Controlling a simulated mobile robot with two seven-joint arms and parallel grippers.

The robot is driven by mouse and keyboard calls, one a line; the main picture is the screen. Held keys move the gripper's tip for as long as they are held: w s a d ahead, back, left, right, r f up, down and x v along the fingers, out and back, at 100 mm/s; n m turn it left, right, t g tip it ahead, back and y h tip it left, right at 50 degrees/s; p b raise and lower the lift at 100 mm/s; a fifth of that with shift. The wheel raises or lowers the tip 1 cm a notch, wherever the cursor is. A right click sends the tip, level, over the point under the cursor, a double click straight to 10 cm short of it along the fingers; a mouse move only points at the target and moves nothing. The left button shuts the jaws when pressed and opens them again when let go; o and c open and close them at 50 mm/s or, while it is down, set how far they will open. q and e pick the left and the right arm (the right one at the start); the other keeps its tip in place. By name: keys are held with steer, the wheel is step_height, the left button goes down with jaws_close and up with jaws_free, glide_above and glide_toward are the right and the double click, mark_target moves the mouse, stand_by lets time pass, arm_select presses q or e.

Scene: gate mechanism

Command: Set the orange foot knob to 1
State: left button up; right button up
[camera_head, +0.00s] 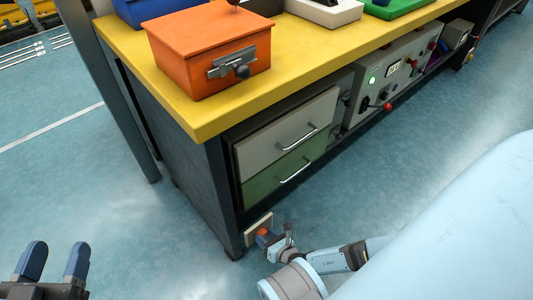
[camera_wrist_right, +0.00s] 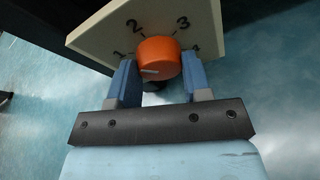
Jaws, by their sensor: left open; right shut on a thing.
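The orange foot knob (camera_wrist_right: 160,52) sits on a pale dial plate (camera_wrist_right: 92,38) marked 1, 2, 3 and 4. A short white mark shows on the knob's lower left part, on the side of the 1. My right gripper (camera_wrist_right: 158,66) is shut on the knob, one blue finger on each side. In the head view the plate (camera_head: 258,226) is low at the bench's front leg, with the orange knob (camera_head: 264,233) partly hidden by my right gripper (camera_head: 271,239). My left gripper (camera_head: 53,262) is open and empty at the lower left.
A yellow-topped bench (camera_head: 190,108) stands above the knob, with an orange box (camera_head: 190,60) on it. Two drawers (camera_head: 285,135) with handles and a control panel (camera_head: 385,75) with a red-tipped lever are on its front. The blue floor (camera_head: 140,250) to the left is clear.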

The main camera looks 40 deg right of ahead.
steer(key=shift+n+h, duration=0.5)
steer(key=shift+n, duration=0.5)
arm_select(q)
steer(key=shift+s+d+n+p, duration=0.15)
steer(key=shift+s+n+p, duration=0.05)
steer(key=shift+n+p, duration=0.2)
arm_select(e)
steer(key=shift+a+n+h, duration=0.1)
steer(key=shift+n+h, duration=0.2)
steer(key=shift+n, duration=0.1)
steer(key=o, duration=0.9)
arm_select(q)
steer(key=shift+s, duration=0.1)
arm_select(e)
steer(key=shift+s, duration=0.1)
